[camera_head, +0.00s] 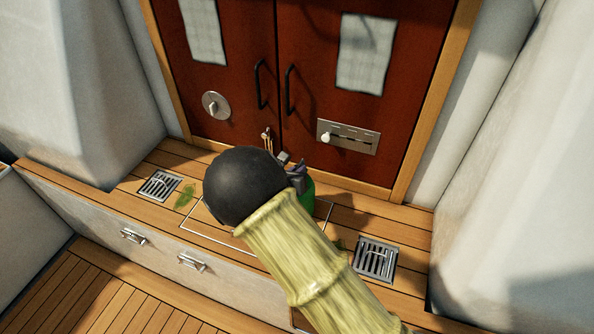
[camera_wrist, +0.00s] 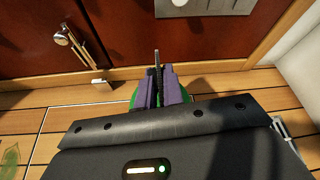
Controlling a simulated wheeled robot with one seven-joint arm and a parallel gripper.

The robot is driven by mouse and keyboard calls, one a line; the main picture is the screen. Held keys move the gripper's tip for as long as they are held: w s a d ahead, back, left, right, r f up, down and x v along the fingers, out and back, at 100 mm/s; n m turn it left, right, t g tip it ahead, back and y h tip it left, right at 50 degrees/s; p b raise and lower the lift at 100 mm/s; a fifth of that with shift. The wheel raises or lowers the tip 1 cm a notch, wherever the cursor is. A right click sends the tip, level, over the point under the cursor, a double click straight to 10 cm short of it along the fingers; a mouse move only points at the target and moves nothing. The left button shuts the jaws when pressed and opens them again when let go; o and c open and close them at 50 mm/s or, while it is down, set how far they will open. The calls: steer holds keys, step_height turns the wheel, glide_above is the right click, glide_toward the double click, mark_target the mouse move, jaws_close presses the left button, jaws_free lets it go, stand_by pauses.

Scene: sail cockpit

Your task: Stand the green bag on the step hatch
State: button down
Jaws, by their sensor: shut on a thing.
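My gripper (camera_head: 297,173) has purple fingers, and they are closed on the top of the green bag (camera_head: 307,196). In the wrist view my gripper (camera_wrist: 161,88) points at the doors, and thin slivers of the green bag (camera_wrist: 133,98) show at both sides of the fingers. Most of the bag is hidden by my gripper and arm. The step hatch (camera_head: 205,223) is a pale-outlined rectangle in the wooden step. Its middle is covered by my arm. The bag is over or beside the hatch's right part; I cannot tell if it touches the wood.
Red-brown double doors (camera_head: 231,128) stand right behind the step. A metal latch (camera_wrist: 70,42) hangs at their foot, left of my gripper. Metal drain grates lie left (camera_head: 159,185) and right (camera_head: 376,259) of the hatch. A green leaf mark (camera_head: 185,196) is near the left grate.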

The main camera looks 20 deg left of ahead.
steer(key=shift+f, duration=0.15)
steer(key=c, duration=1.5)
jaws_free()
steer(key=shift+s+r, duration=0.15)
steer(key=shift+r, duration=0.1)
steer(key=p+v, duration=0.1)
steer(key=v, duration=1)
steer(key=shift+s+r, duration=0.1)
steer(key=shift+s, duration=0.25)
